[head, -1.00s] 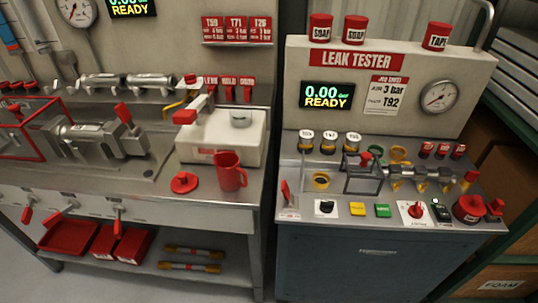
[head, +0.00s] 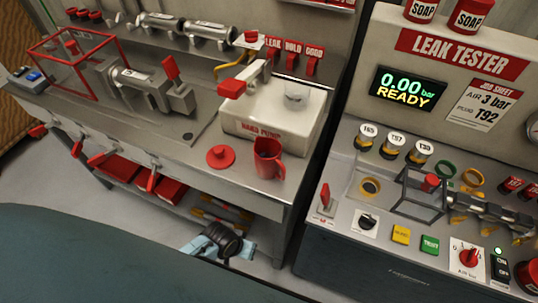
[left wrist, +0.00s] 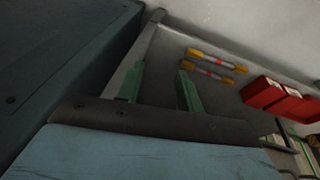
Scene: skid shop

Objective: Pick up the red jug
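The red jug (head: 267,158) stands upright on the steel bench near its front right corner, in front of the white hand pump (head: 272,122). Its handle is on the right side. A flat red lid-like piece with a knob (head: 220,156) lies on the bench to the jug's left. My left gripper (left wrist: 160,72) shows in the left wrist view with two green fingers apart and nothing between them. It is low, by the lower shelf, away from the jug. Part of an arm of mine shows below the bench in the head view. My right gripper is not in view.
The leak tester (head: 400,205) stands right of the bench across a narrow gap. Red bins (head: 160,186) and yellow-ended rods (left wrist: 213,62) lie on the lower shelf. A clamp fixture (head: 150,88) and a red frame (head: 65,65) occupy the bench's left part.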

